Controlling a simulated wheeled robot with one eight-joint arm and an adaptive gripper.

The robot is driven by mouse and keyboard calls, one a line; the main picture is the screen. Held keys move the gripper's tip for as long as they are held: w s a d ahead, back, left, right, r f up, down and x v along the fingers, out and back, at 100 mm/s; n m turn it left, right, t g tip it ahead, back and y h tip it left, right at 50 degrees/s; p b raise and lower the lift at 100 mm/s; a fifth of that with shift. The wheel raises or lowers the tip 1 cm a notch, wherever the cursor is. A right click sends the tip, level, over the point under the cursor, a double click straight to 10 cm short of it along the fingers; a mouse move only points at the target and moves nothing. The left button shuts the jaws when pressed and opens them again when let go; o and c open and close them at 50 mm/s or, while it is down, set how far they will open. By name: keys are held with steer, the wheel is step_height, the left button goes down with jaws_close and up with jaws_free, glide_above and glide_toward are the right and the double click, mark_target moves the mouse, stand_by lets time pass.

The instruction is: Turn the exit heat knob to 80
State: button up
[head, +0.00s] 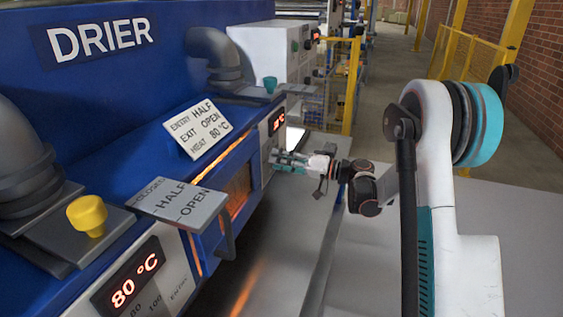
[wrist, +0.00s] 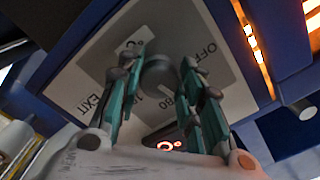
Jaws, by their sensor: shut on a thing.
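The exit heat knob (wrist: 157,74) is a grey round knob on a pale dial plate (wrist: 90,72) marked EXIT, OFF and 80, on the drier's front. My gripper (head: 277,160) reaches the far end of the drier in the head view. In the wrist view my gripper (wrist: 160,78) has its teal fingers on both sides of the knob, shut on it. The head view hides the knob behind the gripper. The knob's pointer direction cannot be made out. The red exit display (head: 278,121) is lit, but its number is not legible.
The blue drier (head: 120,90) fills the left. A sign (head: 197,129) reads entry half, exit open, heat 80 °C. The entry display (head: 124,282) reads 80 °C.

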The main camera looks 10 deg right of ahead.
steer(key=shift+r+m, duration=0.15)
steer(key=shift+m, duration=3.55)
steer(key=o, duration=1.1)
steer(key=shift+c, duration=0.2)
steer(key=v, duration=1.2)
